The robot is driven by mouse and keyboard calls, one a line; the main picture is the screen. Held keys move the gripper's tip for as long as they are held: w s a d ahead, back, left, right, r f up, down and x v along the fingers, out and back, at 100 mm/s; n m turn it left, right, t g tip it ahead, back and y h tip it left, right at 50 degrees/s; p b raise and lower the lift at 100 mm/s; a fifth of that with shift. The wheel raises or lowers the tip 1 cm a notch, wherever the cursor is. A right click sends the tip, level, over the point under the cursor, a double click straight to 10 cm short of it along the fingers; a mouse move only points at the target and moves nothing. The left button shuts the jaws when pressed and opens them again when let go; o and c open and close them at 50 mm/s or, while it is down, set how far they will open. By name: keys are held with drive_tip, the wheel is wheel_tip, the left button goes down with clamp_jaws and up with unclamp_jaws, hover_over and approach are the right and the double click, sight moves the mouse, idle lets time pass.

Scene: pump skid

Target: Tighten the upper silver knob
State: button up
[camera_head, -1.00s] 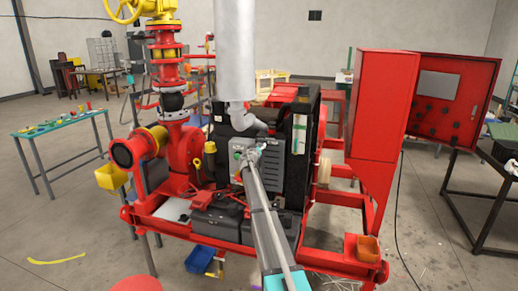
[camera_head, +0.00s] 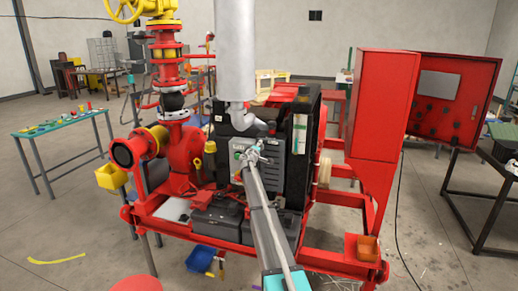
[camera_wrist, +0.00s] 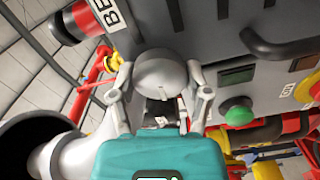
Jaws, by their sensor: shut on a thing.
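A round silver knob (camera_wrist: 160,72) with a thin line across its face shows in the wrist view, on the grey control panel (camera_wrist: 225,62). My gripper (camera_wrist: 160,82) has one finger on each side of the knob and is shut on it. The teal gripper body covers the lower middle of that view. In the head view, my arm reaches up to the grey panel (camera_head: 276,167) on the engine's front, and my gripper (camera_head: 246,153) is at its upper left part. The knob itself is too small and covered to make out there.
A green button (camera_wrist: 239,110) and a dark bar handle (camera_wrist: 285,45) are close to the gripper on the panel. A large silver pipe (camera_head: 235,50) rises just above the panel. Red pipework (camera_head: 180,150) stands to the left, a red cabinet (camera_head: 383,110) to the right.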

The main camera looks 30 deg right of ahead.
drive_tip(key=n, duration=0.4)
drive_tip(key=shift+n, duration=0.3)
drive_tip(key=n, duration=0.4)
drive_tip(key=shift+f+n, duration=0.1)
drive_tip(key=shift+n, duration=0.2)
drive_tip(key=n, duration=0.4)
drive_tip(key=shift+n, duration=0.3)
drive_tip(key=n, duration=0.4)
drive_tip(key=shift+f+n, duration=0.1)
drive_tip(key=shift+n, duration=0.2)
drive_tip(key=o, duration=1.2)
drive_tip(key=shift+s, duration=0.1)
